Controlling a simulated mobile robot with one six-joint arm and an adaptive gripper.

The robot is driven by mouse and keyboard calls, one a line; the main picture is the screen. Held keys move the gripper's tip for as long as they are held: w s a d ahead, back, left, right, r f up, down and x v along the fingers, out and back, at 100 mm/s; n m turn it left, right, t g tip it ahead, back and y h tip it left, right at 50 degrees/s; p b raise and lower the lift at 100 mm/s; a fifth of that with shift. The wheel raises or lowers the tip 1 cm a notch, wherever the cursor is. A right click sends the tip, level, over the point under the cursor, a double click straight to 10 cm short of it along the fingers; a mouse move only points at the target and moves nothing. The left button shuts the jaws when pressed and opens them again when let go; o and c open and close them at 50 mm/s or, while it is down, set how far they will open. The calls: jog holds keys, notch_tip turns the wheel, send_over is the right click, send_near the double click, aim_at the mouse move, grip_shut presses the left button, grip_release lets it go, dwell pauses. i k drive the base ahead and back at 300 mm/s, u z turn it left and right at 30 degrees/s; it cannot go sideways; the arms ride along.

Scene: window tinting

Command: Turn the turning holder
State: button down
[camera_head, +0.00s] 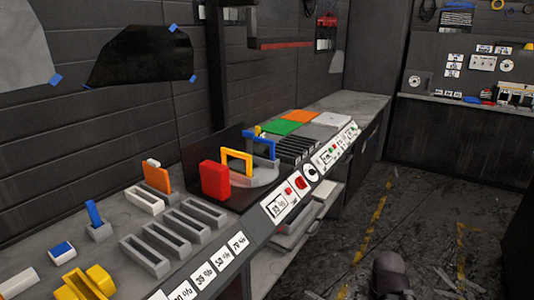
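What looks like the turning holder (265,178) is a rounded grey base on the workbench, near the middle of the picture. A yellow frame-shaped handle (237,154) and a blue frame-shaped handle (263,138) stand upright at it. A red block (214,181) stands just left of it, in front of a dark panel; I cannot tell whether it belongs to the holder. The back of the holder is partly hidden by the handles. My gripper is not in view, and nothing touches the holder.
Green (282,127) and orange (300,116) sheets lie behind. The floor at right is mostly open.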

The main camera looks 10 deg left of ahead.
aim_at(265, 172)
jog(key=u, duration=0.2)
jog(key=i, duration=1.1)
jog(key=z, duration=0.1)
